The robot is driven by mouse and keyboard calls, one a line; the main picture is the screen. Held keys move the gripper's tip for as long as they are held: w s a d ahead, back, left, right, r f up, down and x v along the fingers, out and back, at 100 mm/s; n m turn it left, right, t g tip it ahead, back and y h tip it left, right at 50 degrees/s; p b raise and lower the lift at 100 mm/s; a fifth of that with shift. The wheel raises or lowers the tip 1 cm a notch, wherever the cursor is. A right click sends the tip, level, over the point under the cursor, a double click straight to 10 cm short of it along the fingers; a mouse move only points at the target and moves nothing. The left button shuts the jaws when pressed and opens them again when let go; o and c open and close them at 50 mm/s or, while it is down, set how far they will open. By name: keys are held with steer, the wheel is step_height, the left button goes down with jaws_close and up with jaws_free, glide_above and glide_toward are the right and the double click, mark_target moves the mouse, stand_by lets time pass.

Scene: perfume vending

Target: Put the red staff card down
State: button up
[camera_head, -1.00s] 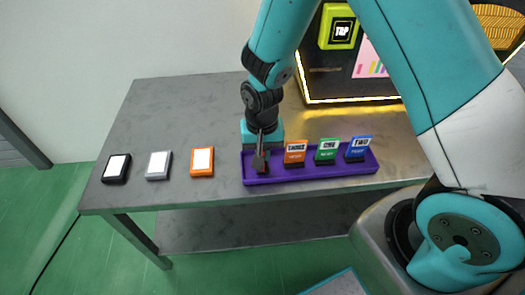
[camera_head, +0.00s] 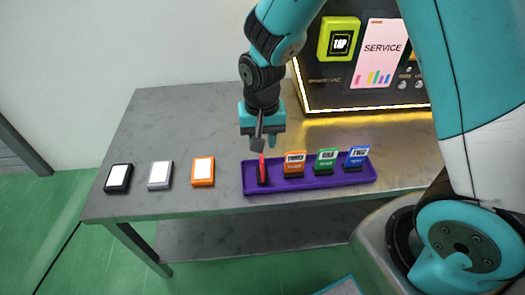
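The red staff card (camera_head: 262,168) stands upright, nearly edge-on, in the leftmost place of the purple tray (camera_head: 312,182). My gripper (camera_head: 264,143) is above the card, pointing down. To the right of the red card in the same tray stand an orange card (camera_head: 294,163), a green card (camera_head: 326,161) and a blue card (camera_head: 356,158).
On the grey table (camera_head: 190,115) lie a black-framed piece (camera_head: 118,178), a grey-framed one (camera_head: 160,174) and an orange-framed one (camera_head: 203,171). A dark machine (camera_head: 350,80) with a lit edge and a pink SERVICE panel (camera_head: 381,52) stands behind. The left back of the table is clear.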

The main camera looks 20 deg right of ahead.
step_height(320, 180, up, 4)
steer(key=shift+f, duration=0.15)
steer(key=s+a+r+n+y, duration=0.2)
steer(key=s+r+n, duration=0.3)
steer(key=s+r, duration=0.2)
steer(key=s+a+r+n+y, duration=0.2)
steer(key=s+r+n, duration=0.3)
steer(key=s+r, duration=0.3)
steer(key=s, duration=0.3)
steer(key=shift+s+a+n, duration=0.15)
steer(key=shift+s+n, duration=0.1)
steer(key=shift+n, duration=0.15)
steer(key=shift+r, duration=0.1)
